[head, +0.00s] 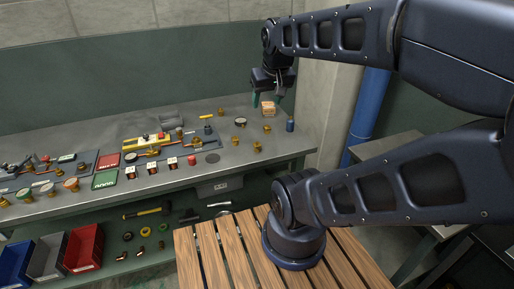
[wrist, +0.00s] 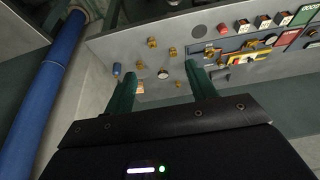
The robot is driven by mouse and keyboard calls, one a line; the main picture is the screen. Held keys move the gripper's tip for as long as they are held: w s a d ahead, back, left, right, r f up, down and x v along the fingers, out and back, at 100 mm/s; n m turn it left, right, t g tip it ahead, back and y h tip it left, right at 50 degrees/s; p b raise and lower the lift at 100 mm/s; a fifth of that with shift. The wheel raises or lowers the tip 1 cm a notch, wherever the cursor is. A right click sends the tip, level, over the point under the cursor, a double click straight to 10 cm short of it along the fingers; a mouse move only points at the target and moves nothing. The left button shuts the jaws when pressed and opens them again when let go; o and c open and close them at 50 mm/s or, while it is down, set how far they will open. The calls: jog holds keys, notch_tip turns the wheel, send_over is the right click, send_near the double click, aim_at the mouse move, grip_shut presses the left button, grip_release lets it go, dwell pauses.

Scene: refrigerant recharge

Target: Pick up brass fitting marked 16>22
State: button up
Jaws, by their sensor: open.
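Several small brass fittings stand on the right part of the grey workbench (head: 210,165). In the head view I see one near the front edge (head: 257,146), one behind it (head: 267,129) and others to the left. The wrist view also shows brass fittings (wrist: 152,42), beyond the fingertips. The marking 16>22 cannot be read on any of them. My gripper (head: 266,100) hangs above the back right of the bench, apart from the fittings. In the wrist view my gripper (wrist: 159,70) has its two green fingers spread, with nothing held between them.
A blue can (head: 290,124) and an orange-and-white box (head: 267,108) stand near the gripper. A round gauge (head: 240,122) is among the fittings. Boards with parts fill the left bench. A wall and a blue pipe (head: 364,118) bound the right. Bins (head: 84,247) sit below.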

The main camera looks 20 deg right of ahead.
jog(key=shift+w, duration=0.1)
jog(key=n+g+h, duration=0.5)
jog(key=n, duration=1.3)
send_over(256, 144)
jog(key=a, duration=0.3)
notch_tip(256, 144, down, 24)
jog(key=x, duration=0.5)
jog(key=shift+w+a+f, duration=0.15)
jog(key=shift+a+f, duration=0.05)
jog(key=shift+y, duration=0.3)
jog(key=shift+a+x, duration=0.15)
jog(key=shift+x, duration=1.15)
jog(key=shift+a+x, duration=0.15)
jog(key=shift+x, duration=1.15)
jog(key=shift+w+f, duration=0.1)
jog(key=c, duration=1.1)
